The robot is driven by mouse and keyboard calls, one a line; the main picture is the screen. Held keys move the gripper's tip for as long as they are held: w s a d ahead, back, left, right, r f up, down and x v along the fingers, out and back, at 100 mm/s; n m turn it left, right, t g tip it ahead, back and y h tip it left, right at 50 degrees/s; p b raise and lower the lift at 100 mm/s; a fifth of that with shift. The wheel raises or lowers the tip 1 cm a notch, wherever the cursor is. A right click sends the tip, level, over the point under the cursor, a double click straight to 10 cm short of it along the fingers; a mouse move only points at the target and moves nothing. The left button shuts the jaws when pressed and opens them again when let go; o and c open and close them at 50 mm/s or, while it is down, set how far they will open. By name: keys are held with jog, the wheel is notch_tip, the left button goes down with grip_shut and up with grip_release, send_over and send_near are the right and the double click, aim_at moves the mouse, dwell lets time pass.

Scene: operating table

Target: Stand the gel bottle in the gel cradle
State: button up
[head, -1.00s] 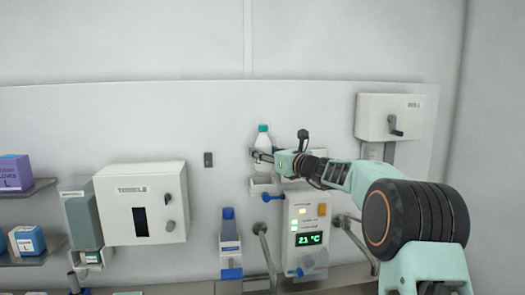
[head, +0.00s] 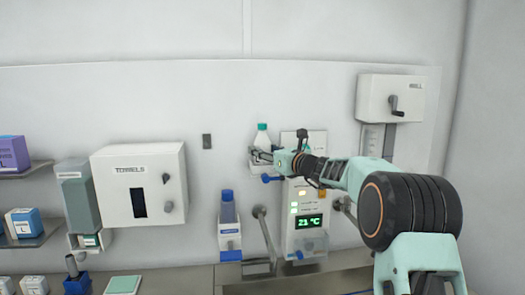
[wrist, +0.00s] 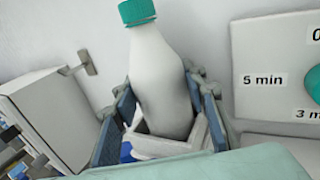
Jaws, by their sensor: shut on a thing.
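The gel bottle (head: 262,140) is white with a teal cap and stands upright at the wall in the head view. In the wrist view the bottle (wrist: 162,85) leans slightly in the picture, with its lower end inside the white gel cradle (wrist: 155,147). The cradle also shows under the bottle in the head view (head: 257,168). My gripper (head: 263,155) is shut on the bottle, with one blue-grey finger on each side in the wrist view. The bottle's base is hidden by the cradle's front wall, so I cannot tell whether it rests on the floor.
A control unit (head: 306,224) reading 21 °C is close to the right of the cradle. A blue-capped bottle (head: 228,208) in a holder is below left. A towel dispenser (head: 140,188) is further left. A crank box (head: 390,98) hangs at upper right.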

jog(key=shift+f+b, duration=0.4)
jog(key=shift+b, duration=0.05)
jog(key=o, duration=1.6)
jog(key=shift+f, duration=0.1)
jog(key=shift+s+d, duration=0.1)
